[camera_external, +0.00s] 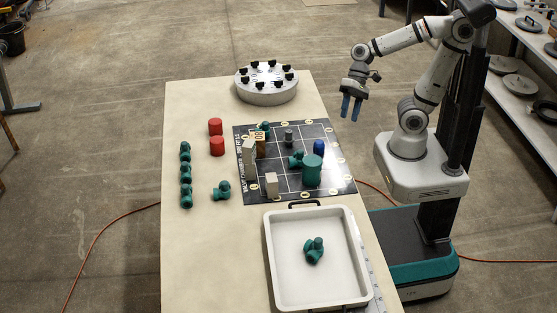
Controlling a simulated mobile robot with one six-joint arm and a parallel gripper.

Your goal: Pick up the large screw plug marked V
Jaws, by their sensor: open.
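No letter V is legible on any part, so I cannot tell which is the large screw plug marked V. Plug-like cylinders in view are a large teal cylinder (312,172) and a smaller blue one (319,147) on the dark gridded mat (337,178), and two red ones, a rear one (215,126) and a front one (217,147), left of the mat. My gripper (351,110) is open and empty, with blue fingers pointing down. It appears raised near the table's right edge, behind and right of the mat in the picture, apart from all parts.
A round grey fixture (266,97) with black knobs stands at the back. A white tray (273,270) in front holds a teal fitting (314,252). Teal fittings (185,175) line the left. Blocks, including a pale one (271,185), stand on the mat. The table's front left is clear.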

